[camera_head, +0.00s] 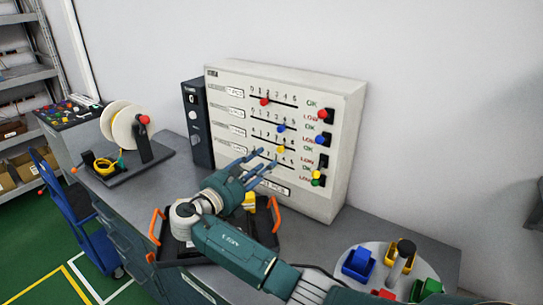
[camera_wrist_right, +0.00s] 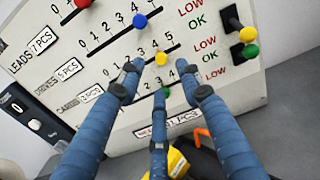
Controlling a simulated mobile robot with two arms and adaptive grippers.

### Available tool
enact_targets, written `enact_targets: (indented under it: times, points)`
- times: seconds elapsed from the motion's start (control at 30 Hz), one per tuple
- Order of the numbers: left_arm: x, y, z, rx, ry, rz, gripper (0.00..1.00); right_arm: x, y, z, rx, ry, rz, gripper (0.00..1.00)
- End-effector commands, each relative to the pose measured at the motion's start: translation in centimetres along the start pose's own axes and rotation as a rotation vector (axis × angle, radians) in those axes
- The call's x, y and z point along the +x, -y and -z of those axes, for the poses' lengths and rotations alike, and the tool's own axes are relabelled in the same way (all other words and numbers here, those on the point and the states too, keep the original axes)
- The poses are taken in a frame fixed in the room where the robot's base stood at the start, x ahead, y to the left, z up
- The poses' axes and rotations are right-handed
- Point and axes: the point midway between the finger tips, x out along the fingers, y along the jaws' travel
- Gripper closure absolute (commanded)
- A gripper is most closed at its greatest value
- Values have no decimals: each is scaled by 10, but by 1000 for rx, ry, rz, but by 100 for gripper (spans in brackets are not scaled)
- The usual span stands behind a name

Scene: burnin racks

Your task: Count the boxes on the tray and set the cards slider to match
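The slider panel (camera_head: 232,165) stands upright at the back of the bench, with red (camera_head: 264,101), blue (camera_head: 281,128) and yellow (camera_head: 280,149) knobs on numbered scales. The dark tray (camera_head: 167,247) with orange handles lies below, mostly hidden by my right arm. A yellow box (camera_head: 249,201) shows on it; other boxes are hidden. My left gripper is out of view.
Coloured toggles with OK and LOW marks line the panel's right side (camera_head: 324,140). A dark control box (camera_head: 196,125) stands left of the panel, then a reel stand (camera_head: 124,130). A round plate (camera_head: 345,275) with coloured blocks is at the front right.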

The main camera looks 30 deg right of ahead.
Motion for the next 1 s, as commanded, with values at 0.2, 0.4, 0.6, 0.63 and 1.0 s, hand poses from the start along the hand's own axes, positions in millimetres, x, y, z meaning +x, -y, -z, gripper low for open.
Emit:
enact_targets:
  times: [0.2, 0.4, 0.6, 0.63, 1.0]
  points:
    - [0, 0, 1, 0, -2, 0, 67, -31, 0, 0, 2, -1, 0, 64]
    - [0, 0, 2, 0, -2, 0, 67, -37, 1, -1, 1, 1, 1, 64]
    - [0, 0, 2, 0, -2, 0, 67, -37, 1, -1, 1, 1, 1, 64]
    - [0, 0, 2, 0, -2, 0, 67, -37, 1, -1, 1, 1, 1, 64]
    - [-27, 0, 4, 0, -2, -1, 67, -37, 0, -28, 2, 1, 1, 64]
